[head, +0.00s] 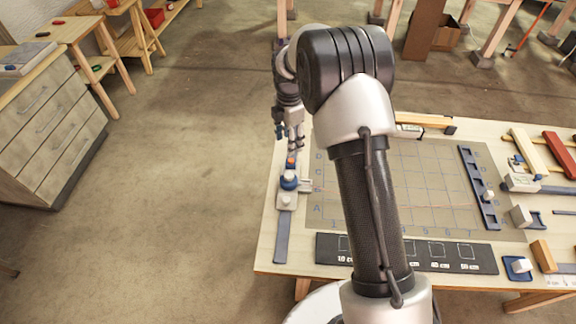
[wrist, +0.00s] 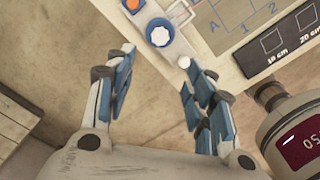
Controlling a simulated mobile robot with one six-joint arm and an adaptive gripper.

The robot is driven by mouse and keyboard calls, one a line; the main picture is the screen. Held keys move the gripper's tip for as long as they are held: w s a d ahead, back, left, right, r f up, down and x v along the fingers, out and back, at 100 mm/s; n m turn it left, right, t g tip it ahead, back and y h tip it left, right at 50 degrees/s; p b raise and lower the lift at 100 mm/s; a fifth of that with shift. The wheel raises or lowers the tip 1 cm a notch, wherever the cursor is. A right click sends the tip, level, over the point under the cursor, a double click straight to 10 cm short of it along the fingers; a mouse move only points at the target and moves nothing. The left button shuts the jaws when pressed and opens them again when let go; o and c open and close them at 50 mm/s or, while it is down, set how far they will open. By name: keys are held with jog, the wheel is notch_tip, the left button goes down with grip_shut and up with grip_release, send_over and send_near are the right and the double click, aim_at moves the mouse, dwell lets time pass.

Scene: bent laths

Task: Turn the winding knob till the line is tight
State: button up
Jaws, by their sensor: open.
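The winding knob, white with a blue base (head: 289,180), sits on a pale fitting at the left edge of the workbench. In the wrist view the knob (wrist: 159,34) shows as a white scalloped disc on a blue ring, just beyond the fingertips. My gripper (head: 290,139) hangs at the bench's left edge, behind the knob in the head view. In the wrist view my gripper (wrist: 158,60) is open and empty, with its blue fingers wide apart. It does not appear to touch the knob.
A small orange part (head: 290,162) sits beside the knob. A gridded board (head: 430,190) covers the bench's middle, partly hidden by my arm. A dark marked strip (head: 460,257) lies in front. A blue slotted rail (head: 476,180) and several clamps and blocks lie right. Floor left of the bench is clear.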

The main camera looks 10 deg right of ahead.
aim_at(289, 175)
notch_tip(289, 175, down, 17)
jog(key=shift+f+b, duration=0.1)
jog(key=shift+b, duration=0.6)
jog(key=shift+c, duration=0.3)
jog(key=c, duration=1)
